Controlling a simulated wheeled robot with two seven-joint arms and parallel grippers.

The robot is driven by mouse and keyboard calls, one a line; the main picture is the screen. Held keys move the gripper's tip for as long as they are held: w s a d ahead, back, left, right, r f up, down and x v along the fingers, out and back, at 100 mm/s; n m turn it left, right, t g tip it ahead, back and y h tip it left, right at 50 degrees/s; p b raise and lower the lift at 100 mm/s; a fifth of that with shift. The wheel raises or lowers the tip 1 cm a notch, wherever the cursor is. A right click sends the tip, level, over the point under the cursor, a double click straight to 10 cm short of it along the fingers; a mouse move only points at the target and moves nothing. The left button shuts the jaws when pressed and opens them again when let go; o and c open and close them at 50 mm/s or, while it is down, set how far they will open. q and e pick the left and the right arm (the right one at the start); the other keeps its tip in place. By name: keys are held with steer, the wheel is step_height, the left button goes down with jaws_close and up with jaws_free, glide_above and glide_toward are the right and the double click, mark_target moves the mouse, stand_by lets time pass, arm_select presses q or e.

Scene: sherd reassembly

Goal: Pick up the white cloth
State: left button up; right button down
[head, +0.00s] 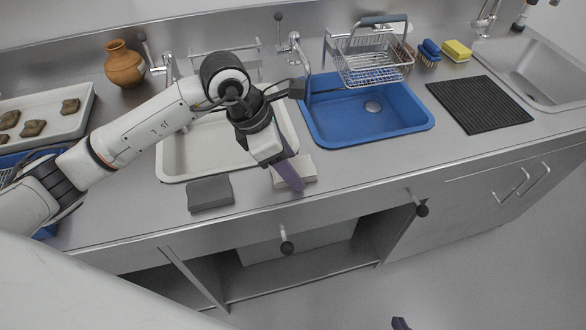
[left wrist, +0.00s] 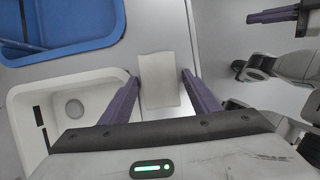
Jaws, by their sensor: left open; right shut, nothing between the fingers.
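The white cloth (head: 306,168) is a pale, flat folded piece on the counter's front strip, before the white basin. In the left wrist view the cloth (left wrist: 158,68) lies between the two purple fingers of my left gripper (left wrist: 159,79), which is open. In the head view my left gripper (head: 289,176) is over the cloth and hides part of it; I cannot tell whether the fingers touch it. My right gripper (left wrist: 268,14) is shut and empty, away from the counter; only a dark tip of it (head: 400,323) shows at the bottom of the head view.
Behind are a white basin (head: 172,158) and a blue basin (head: 420,122) with a wire rack (head: 372,62). A black ribbed mat (head: 478,104) lies right. Sherds in a tray (head: 75,122) and a clay jar (head: 124,66) stand left.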

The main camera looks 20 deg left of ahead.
arm_select(q)
steer(key=shift+f, duration=0.2)
steer(key=c, duration=0.8)
steer(key=shift+r, duration=0.1)
steer(key=shift+r, duration=0.3)
step_height(320, 180, up, 10)
steer(key=shift+f+b, duration=0.15)
steer(key=shift+b, duration=0.3)
